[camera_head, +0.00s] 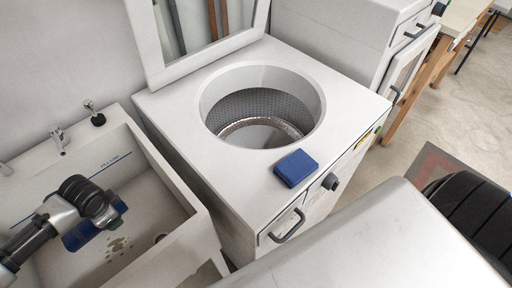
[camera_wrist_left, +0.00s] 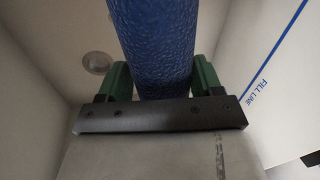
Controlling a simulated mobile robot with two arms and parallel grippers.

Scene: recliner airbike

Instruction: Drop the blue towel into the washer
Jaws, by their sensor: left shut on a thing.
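A rolled blue towel (camera_head: 80,237) with a rough surface is held in my left gripper (camera_head: 102,217) over the sink basin. The left wrist view shows the blue towel (camera_wrist_left: 153,45) between the two green fingers of the left gripper (camera_wrist_left: 160,80), which is shut on it. The white top-loading washer (camera_head: 185,110) stands to the right of the sink. Its lid is raised and its round drum opening (camera_head: 262,110) shows a perforated metal wall. My right gripper is not in view.
The white sink (camera_head: 185,240) has a blue fill line, a drain (camera_wrist_left: 97,62) and taps (camera_head: 58,140) at the back. A flat blue block (camera_head: 296,168) lies on the washer's front right top. A white cabinet (camera_head: 345,35) stands behind the washer.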

